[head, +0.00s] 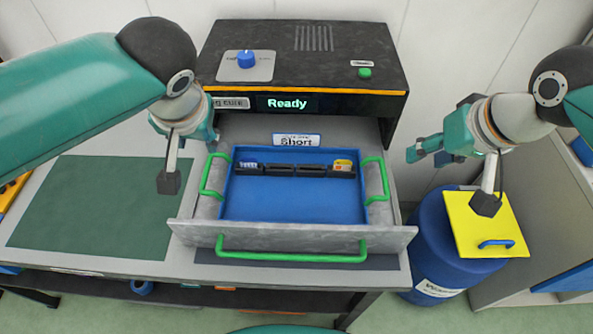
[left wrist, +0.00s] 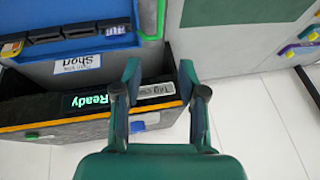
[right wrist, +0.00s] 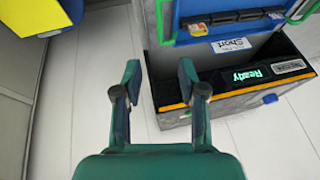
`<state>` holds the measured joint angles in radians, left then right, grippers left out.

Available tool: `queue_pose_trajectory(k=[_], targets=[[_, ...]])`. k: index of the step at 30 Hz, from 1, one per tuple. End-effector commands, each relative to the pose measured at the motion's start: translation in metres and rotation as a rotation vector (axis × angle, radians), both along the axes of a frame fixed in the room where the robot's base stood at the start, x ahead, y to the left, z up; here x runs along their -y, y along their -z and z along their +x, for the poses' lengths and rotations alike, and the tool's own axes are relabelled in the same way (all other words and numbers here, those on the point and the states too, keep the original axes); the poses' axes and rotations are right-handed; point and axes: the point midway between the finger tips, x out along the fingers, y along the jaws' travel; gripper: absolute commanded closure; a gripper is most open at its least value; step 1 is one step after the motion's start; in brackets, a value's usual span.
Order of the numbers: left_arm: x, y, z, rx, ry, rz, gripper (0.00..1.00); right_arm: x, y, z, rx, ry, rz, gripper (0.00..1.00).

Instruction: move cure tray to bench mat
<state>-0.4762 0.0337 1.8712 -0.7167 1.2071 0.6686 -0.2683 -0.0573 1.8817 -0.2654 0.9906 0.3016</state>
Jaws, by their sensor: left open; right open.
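The blue cure tray (head: 290,205) sits in the pulled-out grey drawer of the curing unit, with a green handle at each side and a black rack of slots along its back. It also shows in the left wrist view (left wrist: 40,14) and the right wrist view (right wrist: 195,10). The green bench mat (head: 95,212) lies flat and bare on the bench to the left; it also shows in the left wrist view (left wrist: 240,10). My left gripper (head: 190,140) is open and empty, up by the tray's back left corner. My right gripper (head: 430,152) is open and empty, right of the drawer.
The black curing unit (head: 310,50) behind the drawer shows "Ready". The drawer front has a long green handle (head: 290,257). A blue barrel (head: 430,240) with a yellow lid (head: 460,215) stands at the right, beside a grey cabinet.

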Motion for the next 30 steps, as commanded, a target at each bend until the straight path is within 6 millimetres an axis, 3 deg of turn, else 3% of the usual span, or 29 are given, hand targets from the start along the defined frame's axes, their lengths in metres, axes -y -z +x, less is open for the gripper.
queue_pose_trajectory(k=[8, 14, 30], targets=[[0.001, 0.002, 0.001, -0.001, 0.002, 0.000, 0.59, 0.000, 0.002, 0.000, -0.001, 0.002, 0.000, 0.59], [-0.003, 0.015, 0.006, -0.003, 0.000, 0.000, 0.59, -0.003, 0.016, 0.006, -0.005, 0.001, -0.002, 0.59], [-0.024, 0.107, 0.043, -0.007, -0.001, 0.000, 0.59, -0.023, 0.107, 0.043, -0.007, -0.001, 0.000, 0.59]])
